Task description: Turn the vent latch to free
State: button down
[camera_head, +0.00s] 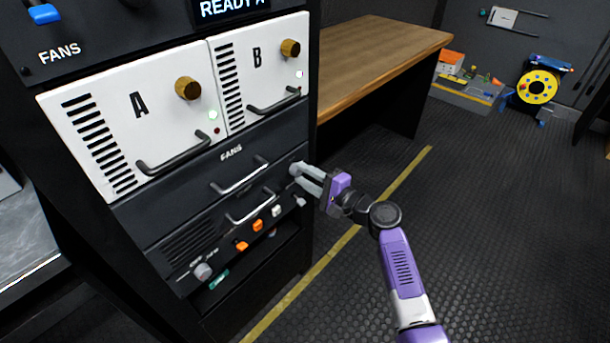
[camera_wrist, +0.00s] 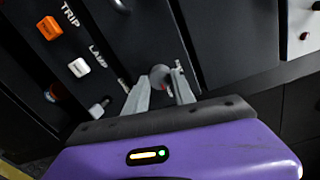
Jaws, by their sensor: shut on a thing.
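The vent latch appears to be the small grey knob (camera_head: 296,168) at the right end of the dark FANS panel (camera_head: 185,193), below the two white units. It also shows in the wrist view as a rounded grey piece (camera_wrist: 159,76) between the fingertips. My gripper (camera_head: 298,172) reaches it from the right and is shut on it, and my fingers (camera_wrist: 162,80) show on either side of it in the wrist view. The fingers partly hide the latch, and I cannot read its turn position or any marking beside it.
Two drawer handles (camera_head: 240,180) stick out left of my gripper. Below are orange and white switches (camera_head: 257,225) and a grey knob (camera_head: 203,271). A wooden-topped desk (camera_head: 385,45) stands behind at the right. The floor (camera_head: 480,220) on the right is open.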

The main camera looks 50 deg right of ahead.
jog(key=c, duration=1)
grip_release()
jog(key=shift+c, duration=0.2)
jog(key=shift+s, duration=0.1)
jog(key=s, duration=0.7)
jog(key=shift+s+d, duration=0.15)
jog(key=shift+s, duration=0.2)
jog(key=shift+r, duration=0.1)
